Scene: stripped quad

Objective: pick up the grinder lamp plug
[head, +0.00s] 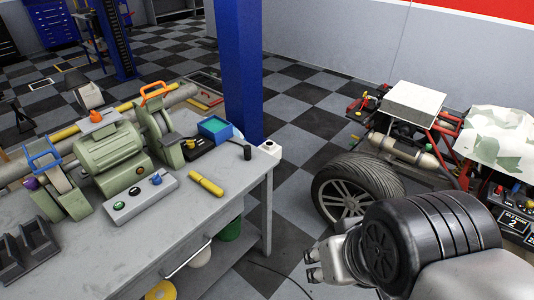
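A small dark upright piece (247,152), which looks like the grinder lamp plug, stands on the grey workbench (225,232) near its right corner. It is too small for me to make out prongs or a cord. A white socket-like box (270,149) sits at the bench corner, just right of it and apart from it. The green bench grinder (112,152) stands at the left of the bench. My gripper (312,264) is in the lower middle, right of the bench and well away from the dark piece. Its fingers look apart, with nothing between them.
A yellow cylinder (205,184), a switch box (140,197) and a blue tray (214,127) lie on the bench. A blue column (238,70) rises behind it. A wheeled vehicle (356,188) stands right. Checkered floor lies between bench and vehicle.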

